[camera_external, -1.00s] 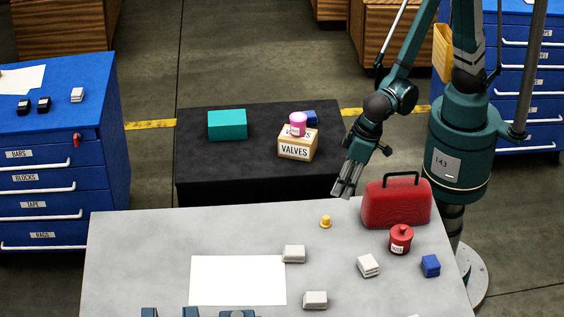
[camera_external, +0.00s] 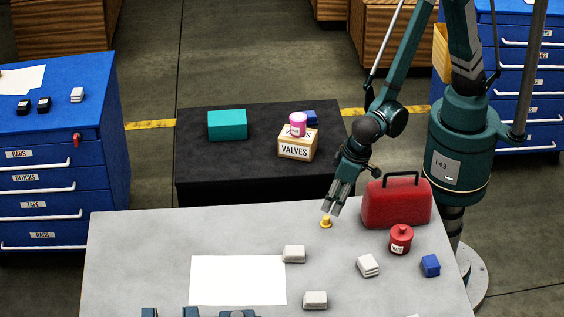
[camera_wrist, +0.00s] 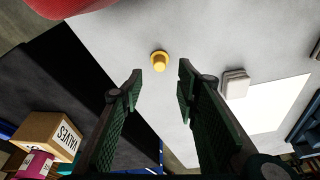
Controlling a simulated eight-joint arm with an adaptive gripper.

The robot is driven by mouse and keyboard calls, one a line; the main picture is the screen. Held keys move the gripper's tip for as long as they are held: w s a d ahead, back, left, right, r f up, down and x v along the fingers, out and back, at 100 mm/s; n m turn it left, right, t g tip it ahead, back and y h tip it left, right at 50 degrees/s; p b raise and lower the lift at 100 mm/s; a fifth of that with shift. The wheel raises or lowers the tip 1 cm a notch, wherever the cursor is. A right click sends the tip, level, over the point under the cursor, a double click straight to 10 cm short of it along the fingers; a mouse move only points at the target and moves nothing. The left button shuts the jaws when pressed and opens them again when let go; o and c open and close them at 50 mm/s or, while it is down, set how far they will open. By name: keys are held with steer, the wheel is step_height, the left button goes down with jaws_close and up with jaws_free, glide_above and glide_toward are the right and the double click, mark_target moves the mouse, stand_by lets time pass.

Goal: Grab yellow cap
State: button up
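The yellow cap (camera_external: 326,222) stands on the grey table (camera_external: 140,250) near its back edge, left of the red case. In the wrist view the yellow cap (camera_wrist: 159,61) lies just beyond the fingertips, roughly in line with the gap between them. My gripper (camera_external: 332,208) is just above and behind the cap in the external view. In the wrist view my gripper (camera_wrist: 160,72) is open, its two dark green fingers apart with nothing between them. I cannot tell the exact height of the fingertips above the table.
A red case (camera_external: 396,204) and a red canister (camera_external: 401,240) stand to the right of the cap. Grey blocks (camera_external: 293,254) and a white sheet (camera_external: 238,280) lie nearer the front. A black table (camera_external: 230,170) with a VALVES box (camera_external: 296,151) stands behind.

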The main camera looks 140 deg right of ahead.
mark_target(326, 216)
steer(key=shift+x, duration=1.15)
steer(key=shift+f, duration=0.1)
steer(key=shift+b+x, duration=0.45)
steer(key=shift+x, duration=2.1)
steer(key=c, duration=0.8)
